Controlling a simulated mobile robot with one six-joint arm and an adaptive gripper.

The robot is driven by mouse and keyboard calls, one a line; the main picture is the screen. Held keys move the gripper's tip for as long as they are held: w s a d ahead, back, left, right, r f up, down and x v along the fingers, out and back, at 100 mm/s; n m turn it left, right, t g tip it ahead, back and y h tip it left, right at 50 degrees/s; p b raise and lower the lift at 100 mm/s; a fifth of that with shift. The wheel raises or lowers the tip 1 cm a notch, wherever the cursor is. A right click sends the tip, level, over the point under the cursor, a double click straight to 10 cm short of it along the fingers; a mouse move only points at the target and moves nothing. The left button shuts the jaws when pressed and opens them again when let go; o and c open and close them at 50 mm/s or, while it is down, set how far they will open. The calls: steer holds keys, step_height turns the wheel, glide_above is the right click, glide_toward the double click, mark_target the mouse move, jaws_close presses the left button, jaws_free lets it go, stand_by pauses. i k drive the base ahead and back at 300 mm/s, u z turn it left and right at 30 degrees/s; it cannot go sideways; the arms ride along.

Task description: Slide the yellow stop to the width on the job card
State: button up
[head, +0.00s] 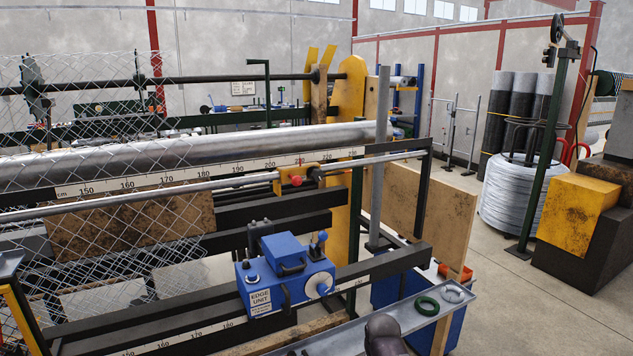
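The exact reading is too small to tell. A small white card (243,88) hangs at the back; its text is unreadable, and I cannot tell whether it is the job card. My gripper is not in view.
Chain-link mesh (100,120) covers the left side. A blue edge unit (285,280) stands on the lower beam, below the stop. A grey tray (405,318) at front right holds a green ring (427,306). The floor (520,310) at right is partly clear.

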mark_target(294, 174)
steer(key=z, duration=0.7)
steer(key=k, duration=0.65)
steer(key=u, duration=0.85)
steer(key=i, duration=1)
steer(key=u, duration=0.05)
